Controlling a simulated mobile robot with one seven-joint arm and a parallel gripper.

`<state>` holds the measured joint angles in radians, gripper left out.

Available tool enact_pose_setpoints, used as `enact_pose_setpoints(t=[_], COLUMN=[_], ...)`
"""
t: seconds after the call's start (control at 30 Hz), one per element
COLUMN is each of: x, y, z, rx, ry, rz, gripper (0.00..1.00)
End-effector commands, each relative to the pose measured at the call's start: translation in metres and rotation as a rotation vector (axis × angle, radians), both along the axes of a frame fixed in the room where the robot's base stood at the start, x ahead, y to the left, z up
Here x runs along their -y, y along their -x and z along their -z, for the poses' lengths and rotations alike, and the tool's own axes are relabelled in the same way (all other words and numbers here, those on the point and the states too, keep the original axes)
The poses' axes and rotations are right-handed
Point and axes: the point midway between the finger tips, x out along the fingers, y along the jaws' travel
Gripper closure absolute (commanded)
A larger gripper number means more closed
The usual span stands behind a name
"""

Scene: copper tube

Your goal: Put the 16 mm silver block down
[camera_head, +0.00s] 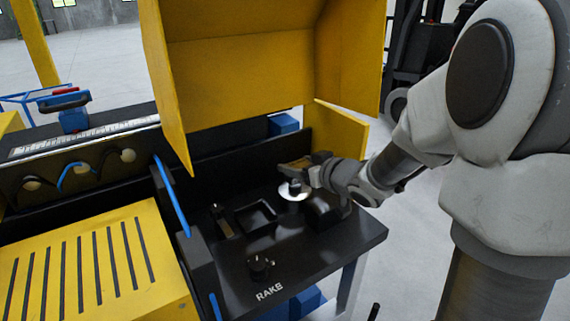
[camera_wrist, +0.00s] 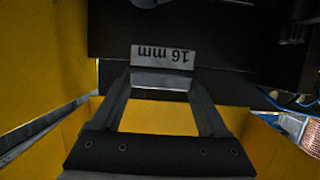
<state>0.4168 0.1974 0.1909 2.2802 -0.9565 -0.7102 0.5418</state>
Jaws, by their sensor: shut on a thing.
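The 16 mm silver block (camera_wrist: 162,55) shows in the wrist view between the fingertips of my gripper (camera_wrist: 160,80). Its "16 mm" label reads upside down. My gripper is shut on it, with one finger on each side. In the head view my gripper (camera_head: 302,172) is over the right rear part of the black bench (camera_head: 325,248). The block cannot be made out clearly there. I cannot tell whether the block touches the surface below it.
A bright round silver patch (camera_head: 293,192) lies just below my gripper. A square black tray (camera_head: 256,216) and a small black knob (camera_head: 260,266) are on the bench to the left. A yellow hood (camera_head: 250,80) rises behind. The front bench area by "RAKE" is mostly clear.

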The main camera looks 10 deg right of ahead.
Motion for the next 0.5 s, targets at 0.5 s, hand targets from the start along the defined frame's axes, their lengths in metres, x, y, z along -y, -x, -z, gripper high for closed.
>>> enact_pose_setpoints(t=[0.5], x=[-0.010], y=[-0.027], z=[0.009], rx=[0.000], ry=[-0.001], rz=[0.170], gripper=[1.00])
